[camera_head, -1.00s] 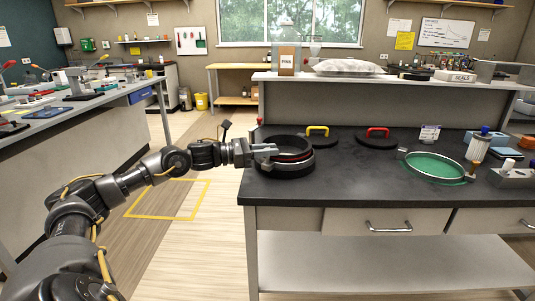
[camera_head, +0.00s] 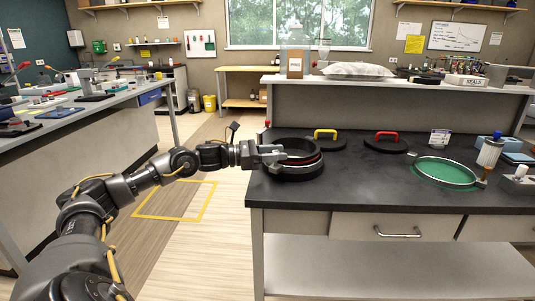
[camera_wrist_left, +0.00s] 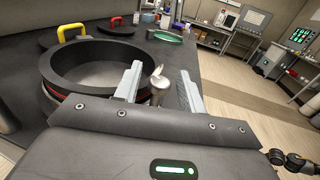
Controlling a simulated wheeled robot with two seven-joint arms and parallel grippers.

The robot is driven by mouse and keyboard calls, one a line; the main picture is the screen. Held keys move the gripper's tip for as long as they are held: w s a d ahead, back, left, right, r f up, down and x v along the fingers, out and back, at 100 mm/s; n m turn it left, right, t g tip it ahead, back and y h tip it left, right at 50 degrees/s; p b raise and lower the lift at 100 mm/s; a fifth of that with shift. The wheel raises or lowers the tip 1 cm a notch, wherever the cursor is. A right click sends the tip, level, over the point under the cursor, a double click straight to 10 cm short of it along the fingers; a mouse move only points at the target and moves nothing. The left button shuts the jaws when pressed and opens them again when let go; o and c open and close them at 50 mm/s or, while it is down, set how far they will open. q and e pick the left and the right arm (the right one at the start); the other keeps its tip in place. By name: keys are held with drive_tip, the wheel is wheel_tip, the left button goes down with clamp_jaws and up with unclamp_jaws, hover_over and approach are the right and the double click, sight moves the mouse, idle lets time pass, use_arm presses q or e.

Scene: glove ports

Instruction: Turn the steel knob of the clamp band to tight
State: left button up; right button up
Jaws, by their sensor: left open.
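A black round port ring (camera_head: 292,170) stands near the left edge of the dark bench, with a red line around its side. In the left wrist view the ring (camera_wrist_left: 98,62) lies just left of my fingers. The steel knob (camera_wrist_left: 158,90) stands between the two fingers of my left gripper (camera_wrist_left: 160,88), with a bright lever-like tip on top. Gaps show on both sides of the knob. In the head view my left gripper (camera_head: 274,154) reaches the ring's left side, and its fingers hide the knob. The knob's marking for tight cannot be made out. My right gripper is out of view.
Black lids with a yellow handle (camera_head: 325,134) and a red handle (camera_head: 387,136) lie behind the ring. A steel hoop with a green sheet (camera_head: 445,172) and a white-and-blue bottle (camera_head: 489,151) are at the right. The bench front between is clear.

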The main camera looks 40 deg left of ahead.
use_arm(q)
drive_tip(key=shift+s+a+f, duration=0.15)
drive_tip(key=shift+s+a, duration=0.1)
drive_tip(key=shift+a, duration=0.05)
drive_tip(key=b+v, duration=0.2)
drive_tip(key=v, duration=0.3)
drive_tip(key=shift+s+a+f, duration=0.1)
drive_tip(key=shift+r+b+v, duration=0.15)
drive_tip(key=shift+b+v, duration=0.1)
drive_tip(key=shift+v, duration=0.9)
drive_tip(key=shift+r+b+v, duration=0.15)
drive_tip(key=shift+b+v, duration=0.1)
drive_tip(key=shift+v, duration=0.95)
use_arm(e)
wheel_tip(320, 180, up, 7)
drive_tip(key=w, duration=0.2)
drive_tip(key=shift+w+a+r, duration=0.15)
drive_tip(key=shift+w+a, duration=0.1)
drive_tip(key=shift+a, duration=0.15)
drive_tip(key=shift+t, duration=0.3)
use_arm(q)
drive_tip(key=shift+f, duration=0.1)
